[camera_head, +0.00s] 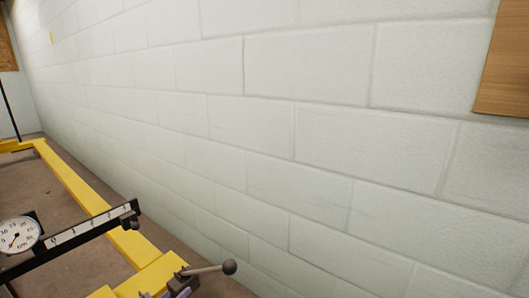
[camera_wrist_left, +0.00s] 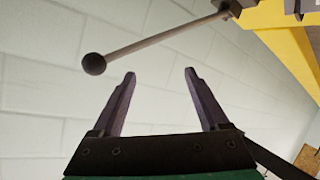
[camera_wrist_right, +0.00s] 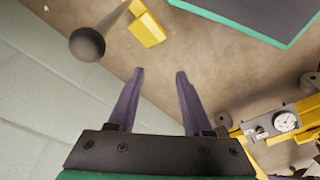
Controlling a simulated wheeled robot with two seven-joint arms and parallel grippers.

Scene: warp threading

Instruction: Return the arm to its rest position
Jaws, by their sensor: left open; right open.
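My left gripper (camera_wrist_left: 160,73) is open in the left wrist view, with nothing between its purple fingers. A grey lever with a dark ball knob (camera_wrist_left: 94,63) passes beyond the fingertips, apart from them, with the ball up and left of the left finger. The right gripper is out of the head view.
A white block wall (camera_head: 310,130) fills most of the head view. A yellow frame (camera_head: 75,180) runs along its foot, with a round dial (camera_head: 19,235) and a marked scale bar (camera_head: 85,232). The right wrist view shows brown floor and a green-edged panel (camera_wrist_right: 245,12).

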